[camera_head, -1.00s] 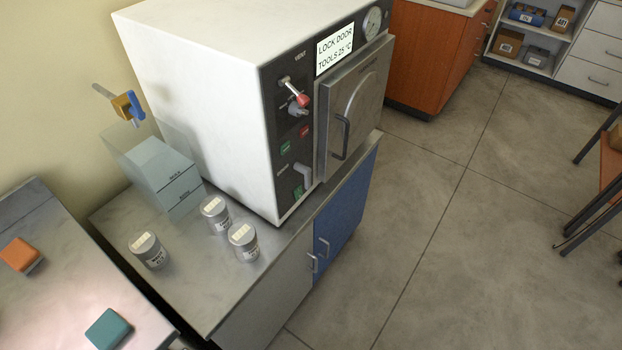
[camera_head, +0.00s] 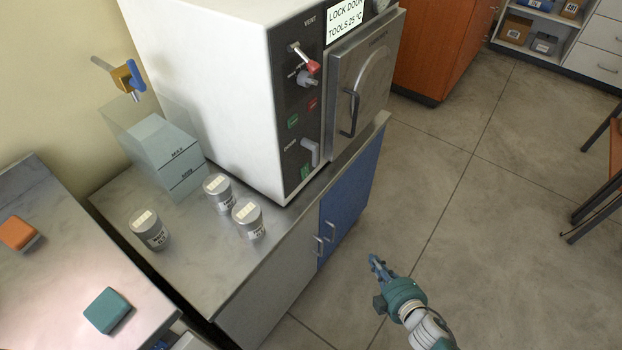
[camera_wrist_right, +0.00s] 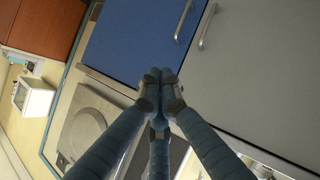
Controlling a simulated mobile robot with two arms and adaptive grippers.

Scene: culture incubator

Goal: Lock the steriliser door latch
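The steriliser (camera_head: 205,85) is a white box on a metal-topped cabinet. Its grey metal door (camera_head: 376,75) looks closed and has a dark bar handle (camera_head: 350,113). A light grey lever latch (camera_head: 312,150) sits low on the dark control panel beside the "DOOR" label. The sign (camera_head: 345,18) reads "LOCK DOOR, TOOLS 25 °C". My right gripper (camera_head: 376,264) is in front of the cabinet, below and to the right of the latch and apart from it. In the right wrist view its fingertips (camera_wrist_right: 160,78) are together with nothing visible between them. My left gripper is not in view.
A red-tipped valve lever (camera_head: 306,60) is higher on the panel. Several lidded tins (camera_head: 249,220) and a clear water tank (camera_head: 160,155) stand on the worktop. The blue cabinet door (camera_head: 350,195) has a protruding handle. Open floor (camera_head: 460,240) lies to the right.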

